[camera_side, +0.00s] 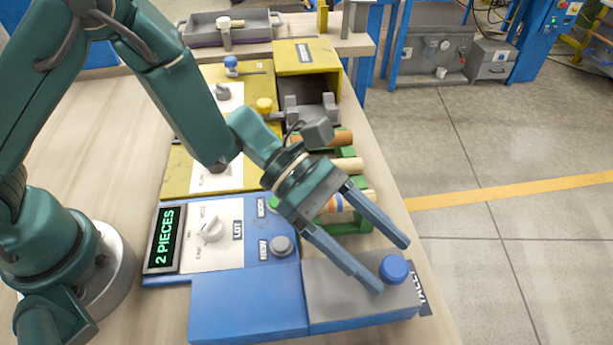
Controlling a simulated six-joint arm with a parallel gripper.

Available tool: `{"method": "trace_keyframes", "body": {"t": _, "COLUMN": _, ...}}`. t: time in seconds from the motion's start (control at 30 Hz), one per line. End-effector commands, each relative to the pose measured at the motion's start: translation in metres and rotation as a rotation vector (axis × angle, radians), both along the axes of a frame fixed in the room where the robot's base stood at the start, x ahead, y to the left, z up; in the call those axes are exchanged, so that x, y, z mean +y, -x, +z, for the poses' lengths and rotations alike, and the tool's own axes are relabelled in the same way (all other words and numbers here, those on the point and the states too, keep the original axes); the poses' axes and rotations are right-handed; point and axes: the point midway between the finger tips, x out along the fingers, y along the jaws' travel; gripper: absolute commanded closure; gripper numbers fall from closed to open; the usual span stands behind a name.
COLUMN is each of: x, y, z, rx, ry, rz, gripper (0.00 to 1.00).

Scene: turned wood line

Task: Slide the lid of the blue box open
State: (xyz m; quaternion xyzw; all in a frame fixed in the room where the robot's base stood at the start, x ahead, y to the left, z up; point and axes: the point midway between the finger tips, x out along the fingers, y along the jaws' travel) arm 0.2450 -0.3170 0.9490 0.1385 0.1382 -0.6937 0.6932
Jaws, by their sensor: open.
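The blue box (250,310) lies at the front of the bench, with a plain blue top on its left part. Its right part is covered by a flat grey lid (345,268) with a round blue knob (394,268) near the right end. I see no gap between the grey lid and the blue part. My gripper (391,266) is open and empty, reaching down to the right. In the picture its fingertips lie on either side of the knob; I cannot tell whether they are level with it or above it.
A blue panel with a dial (210,229), a grey button (281,246) and a "2 PIECES" display (165,238) adjoins the box. Green holders with turned wood pieces (345,165) stand behind my gripper. A yellow station (307,57) is farther back. The bench edge runs close on the right.

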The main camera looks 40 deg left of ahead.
Motion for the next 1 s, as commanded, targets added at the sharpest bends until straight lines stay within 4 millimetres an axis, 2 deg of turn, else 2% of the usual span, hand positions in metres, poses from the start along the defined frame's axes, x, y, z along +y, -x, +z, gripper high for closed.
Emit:
{"method": "trace_keyframes", "body": {"t": 0.1, "x": -0.0061, "y": 0.0006, "z": -0.0026, "rx": 0.000, "ry": 0.000, "rz": -0.001, "gripper": 0.28}}
{"method": "trace_keyframes", "body": {"t": 0.33, "x": -0.0068, "y": 0.0001, "z": -0.0027, "rx": 0.001, "ry": 0.000, "rz": 0.001, "gripper": 0.28}}
{"method": "trace_keyframes", "body": {"t": 0.37, "x": -0.0067, "y": 0.0001, "z": -0.0027, "rx": 0.000, "ry": 0.000, "rz": 0.001, "gripper": 0.32}}
{"method": "trace_keyframes", "body": {"t": 0.4, "x": -0.0067, "y": 0.0001, "z": -0.0027, "rx": 0.000, "ry": 0.000, "rz": 0.001, "gripper": 0.47}}
{"method": "trace_keyframes", "body": {"t": 0.53, "x": -0.0066, "y": 0.0001, "z": -0.0026, "rx": 0.000, "ry": 0.000, "rz": 0.001, "gripper": 0.97}}
{"method": "trace_keyframes", "body": {"t": 0.57, "x": -0.0066, "y": 0.0001, "z": -0.0026, "rx": 0.000, "ry": 0.000, "rz": 0.001, "gripper": 1.00}}
{"method": "trace_keyframes", "body": {"t": 1.0, "x": -0.0064, "y": -0.0001, "z": -0.0025, "rx": 0.000, "ry": 0.000, "rz": 0.001, "gripper": 1.00}}
